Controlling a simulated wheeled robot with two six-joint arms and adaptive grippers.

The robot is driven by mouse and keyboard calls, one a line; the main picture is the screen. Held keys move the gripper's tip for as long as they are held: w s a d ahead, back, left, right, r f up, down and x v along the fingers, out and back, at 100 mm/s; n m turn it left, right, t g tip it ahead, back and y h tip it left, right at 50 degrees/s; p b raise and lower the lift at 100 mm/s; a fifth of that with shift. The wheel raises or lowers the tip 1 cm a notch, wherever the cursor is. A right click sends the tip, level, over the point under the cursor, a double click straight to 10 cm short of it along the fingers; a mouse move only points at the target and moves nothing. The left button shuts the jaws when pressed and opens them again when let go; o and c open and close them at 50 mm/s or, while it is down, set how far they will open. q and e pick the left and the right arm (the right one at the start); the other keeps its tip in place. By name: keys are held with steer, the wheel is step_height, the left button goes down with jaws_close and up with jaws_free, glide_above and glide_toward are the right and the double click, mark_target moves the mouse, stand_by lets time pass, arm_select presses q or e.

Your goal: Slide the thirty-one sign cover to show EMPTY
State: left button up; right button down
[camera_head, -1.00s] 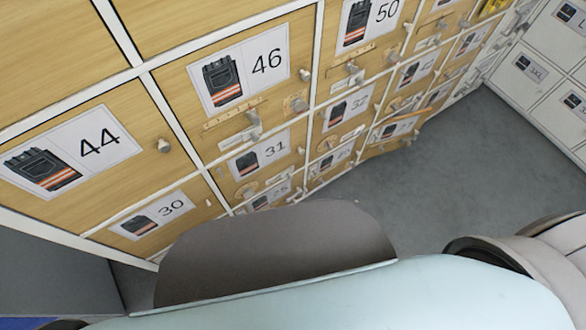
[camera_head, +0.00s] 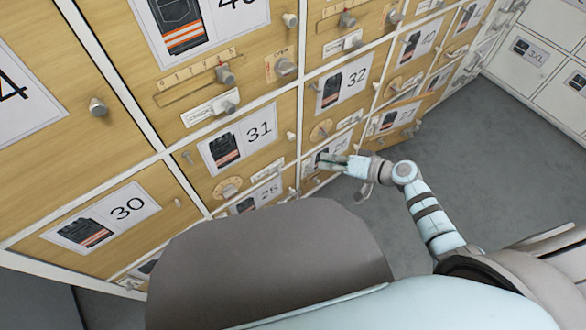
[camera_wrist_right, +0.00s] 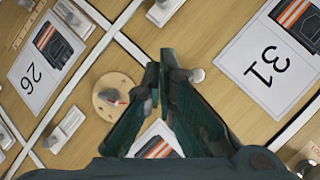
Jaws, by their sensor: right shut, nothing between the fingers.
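The thirty-one door shows its label (camera_head: 238,138) with a picture and the number 31. Below the label are a round dial (camera_head: 228,187) and a small white sign plate (camera_head: 266,168), whose wording I cannot read. My right gripper (camera_head: 326,160) is to the right of this door, in front of the lower doors. The 31 label (camera_wrist_right: 265,62) shows there upside down. My left gripper is out of view.
Door 30 (camera_head: 105,215) is left of 31, and door 32 (camera_head: 340,85) is to its right. Knobs and a slider (camera_head: 200,78) stick out from the fronts. Grey floor (camera_head: 470,150) lies open at right. The 26 label (camera_wrist_right: 42,62) shows in the wrist view.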

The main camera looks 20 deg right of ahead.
steer(key=b, duration=0.4)
glide_toward(282, 162)
steer(key=w, duration=0.3)
steer(key=a+f, duration=0.1)
steer(key=a+f+b, duration=0.1)
steer(key=shift+w+a+f, duration=0.25)
steer(key=shift+w+f, duration=0.05)
steer(key=shift+w, duration=0.05)
steer(key=shift+a+f+b, duration=0.2)
steer(key=shift+a+b, duration=0.1)
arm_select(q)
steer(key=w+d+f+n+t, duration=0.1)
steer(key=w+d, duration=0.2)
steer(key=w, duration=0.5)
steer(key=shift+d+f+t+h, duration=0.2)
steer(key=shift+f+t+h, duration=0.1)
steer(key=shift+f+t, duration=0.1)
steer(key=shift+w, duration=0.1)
